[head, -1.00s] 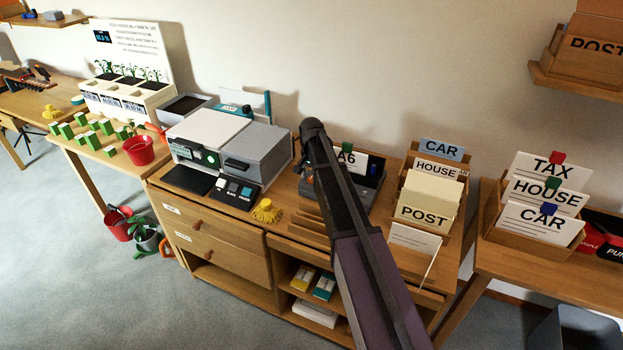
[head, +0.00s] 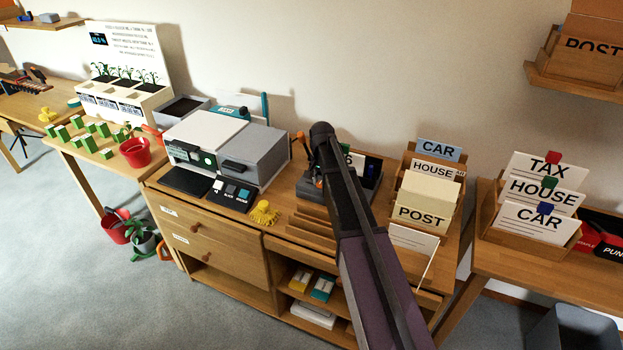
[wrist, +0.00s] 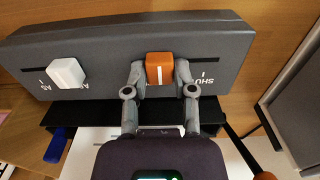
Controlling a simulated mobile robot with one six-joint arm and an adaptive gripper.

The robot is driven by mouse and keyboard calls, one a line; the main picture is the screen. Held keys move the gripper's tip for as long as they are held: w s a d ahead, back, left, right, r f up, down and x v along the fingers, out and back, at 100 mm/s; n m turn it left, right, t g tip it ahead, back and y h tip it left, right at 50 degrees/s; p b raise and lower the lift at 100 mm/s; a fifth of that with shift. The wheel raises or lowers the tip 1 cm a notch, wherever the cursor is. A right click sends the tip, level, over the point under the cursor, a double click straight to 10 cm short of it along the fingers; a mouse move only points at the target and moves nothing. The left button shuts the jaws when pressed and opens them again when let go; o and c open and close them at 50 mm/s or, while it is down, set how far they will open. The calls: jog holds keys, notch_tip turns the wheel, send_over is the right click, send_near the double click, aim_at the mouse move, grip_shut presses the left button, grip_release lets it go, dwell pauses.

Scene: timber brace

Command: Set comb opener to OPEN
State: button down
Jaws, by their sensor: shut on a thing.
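In the wrist view, a dark grey panel (wrist: 215,50) carries an orange knob (wrist: 160,70) with a white line, and a white knob (wrist: 66,73) to its left. The word SHUT and a tick mark stand to the right of the orange knob; no OPEN label is readable. My gripper (wrist: 160,82) has one finger on each side of the orange knob and is shut on it. The knob's white line runs about up and down in the picture. In the head view my arm hides the gripper and most of the dark machine (head: 372,170).
Below the panel lie a white sheet (wrist: 85,150) and a blue item (wrist: 57,145). In the head view, a grey-white machine (head: 250,152) and yellow tassel (head: 264,212) stand left on the cabinet. A card holder marked POST (head: 425,214) stands close on the right.

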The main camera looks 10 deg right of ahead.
jog(key=shift+s+d, duration=0.65)
jog(key=shift+d, duration=0.15)
jog(key=shift+c, duration=2.2)
grip_release()
jog(key=shift+w, duration=0.1)
